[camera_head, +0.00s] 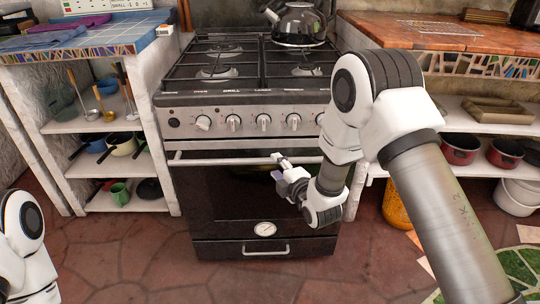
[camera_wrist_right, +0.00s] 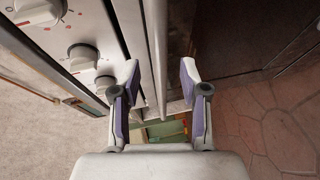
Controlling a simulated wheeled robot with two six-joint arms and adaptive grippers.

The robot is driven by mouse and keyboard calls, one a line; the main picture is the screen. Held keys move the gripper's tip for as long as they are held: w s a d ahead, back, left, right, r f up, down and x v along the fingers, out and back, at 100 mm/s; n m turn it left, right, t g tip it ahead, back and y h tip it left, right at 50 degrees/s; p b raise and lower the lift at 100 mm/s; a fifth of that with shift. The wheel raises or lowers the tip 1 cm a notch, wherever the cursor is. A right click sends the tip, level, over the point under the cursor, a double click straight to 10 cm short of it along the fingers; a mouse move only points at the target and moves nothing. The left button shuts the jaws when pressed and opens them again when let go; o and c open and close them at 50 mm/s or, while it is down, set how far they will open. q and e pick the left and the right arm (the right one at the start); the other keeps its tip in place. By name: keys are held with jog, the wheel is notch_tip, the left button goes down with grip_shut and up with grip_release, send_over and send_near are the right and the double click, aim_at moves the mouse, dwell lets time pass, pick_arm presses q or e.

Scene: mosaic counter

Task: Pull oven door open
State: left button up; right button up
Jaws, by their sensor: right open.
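The oven (camera_head: 250,215) has a dark front door with a round dial low on it. Its light horizontal handle bar (camera_head: 215,161) runs along the top of the door, which looks shut. My right gripper (camera_head: 279,166) is open at the right half of the handle. In the right wrist view the handle bar (camera_wrist_right: 157,50) passes between the two purple-padded fingers of the gripper (camera_wrist_right: 158,85), with a gap on each side. Only part of my left arm shows at the lower left; its gripper is out of the picture.
Control knobs (camera_head: 263,122) line the panel just above the handle. A black kettle (camera_head: 299,24) stands on the hob. Shelves with pots (camera_head: 460,148) flank the oven on both sides. The tiled floor (camera_head: 150,255) in front is clear.

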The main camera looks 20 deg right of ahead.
aim_at(271, 163)
jog(key=x, duration=0.4)
jog(key=shift+w+b, duration=0.3)
jog(key=shift+b, duration=0.05)
grip_shut()
jog(key=shift+s+f, duration=0.1)
